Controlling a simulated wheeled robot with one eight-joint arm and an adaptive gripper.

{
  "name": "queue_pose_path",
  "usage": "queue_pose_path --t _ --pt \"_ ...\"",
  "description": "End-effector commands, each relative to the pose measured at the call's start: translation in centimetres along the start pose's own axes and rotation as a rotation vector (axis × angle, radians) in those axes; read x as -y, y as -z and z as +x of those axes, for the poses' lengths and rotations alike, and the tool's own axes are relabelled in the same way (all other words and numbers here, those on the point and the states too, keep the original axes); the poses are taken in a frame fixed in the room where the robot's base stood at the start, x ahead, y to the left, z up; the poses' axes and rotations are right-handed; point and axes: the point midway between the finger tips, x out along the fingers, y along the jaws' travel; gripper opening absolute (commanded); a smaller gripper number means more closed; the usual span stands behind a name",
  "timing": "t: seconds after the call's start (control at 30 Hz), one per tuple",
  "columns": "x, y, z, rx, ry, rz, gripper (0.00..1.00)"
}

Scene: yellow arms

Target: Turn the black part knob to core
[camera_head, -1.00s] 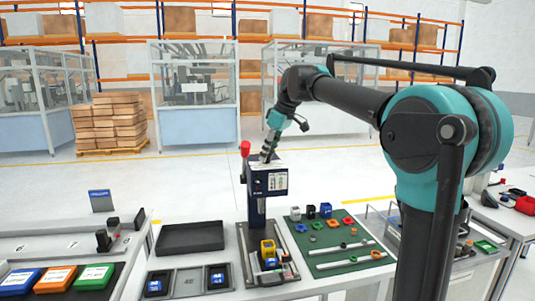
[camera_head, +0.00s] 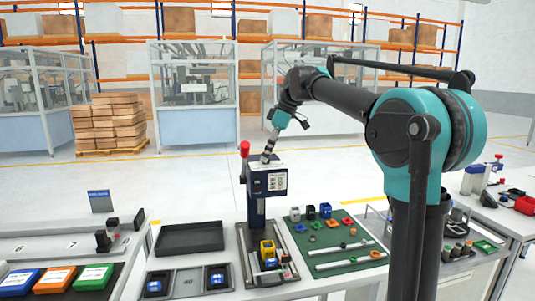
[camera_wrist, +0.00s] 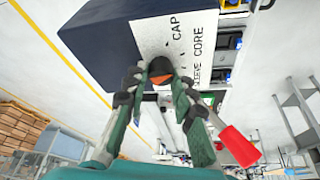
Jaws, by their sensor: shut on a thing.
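The black part knob (camera_wrist: 160,66) is on the white label panel (camera_wrist: 205,30) of a dark blue press head, with an orange patch at its lower edge. The panel reads "CAP" and "CORE", with a partly covered word ending in "EVE" beside "CORE". My gripper (camera_wrist: 160,80) has one finger on each side of the knob and is shut on it. In the head view my gripper (camera_head: 268,153) is at the top of the press (camera_head: 268,183); the knob is hidden there. Which label the knob points to cannot be told.
The press's red-ended lever (camera_head: 244,149) stands left of my gripper; it also shows in the wrist view (camera_wrist: 238,146). A yellow part (camera_head: 267,248) sits below the press head. A green mat (camera_head: 330,242) with small parts lies right, a black tray (camera_head: 190,238) left.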

Motion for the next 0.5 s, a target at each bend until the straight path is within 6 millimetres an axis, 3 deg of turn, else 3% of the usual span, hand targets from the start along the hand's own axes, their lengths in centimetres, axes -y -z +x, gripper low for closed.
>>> queue_pose_path --t 0.1,0.13,0.3,0.5 --pt "0.01 -0.05 0.01 0.002 0.000 0.001 0.00" --pt "0.01 -0.06 0.01 0.002 0.000 0.001 0.26" --pt "0.00 -0.04 0.01 0.001 0.000 0.001 0.46" --pt "0.00 -0.03 0.00 0.001 0.000 0.001 0.46"
